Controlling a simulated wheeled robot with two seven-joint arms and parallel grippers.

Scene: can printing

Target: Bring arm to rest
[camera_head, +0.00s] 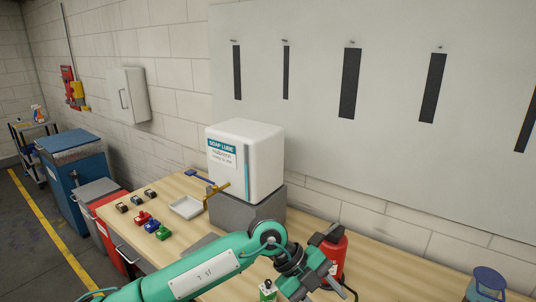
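My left arm (205,275), green with a white panel, reaches in from the bottom left over the workbench (215,225). Its dark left gripper (318,278) is low in the picture, just left of a red bottle with a black top (334,255). The fingers are small and partly covered by the wrist, so I cannot tell whether they are open or shut. A small green and white item (268,290) shows beside the wrist, close to the gripper. My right gripper is not in view.
A white soap lube box (250,155) stands on a grey block (240,210) with a yellow-brown lever. A white tray (186,207) and several small coloured blocks (151,226) lie left. A blue container (488,283) is at bottom right. The bench between it and the red bottle looks clear.

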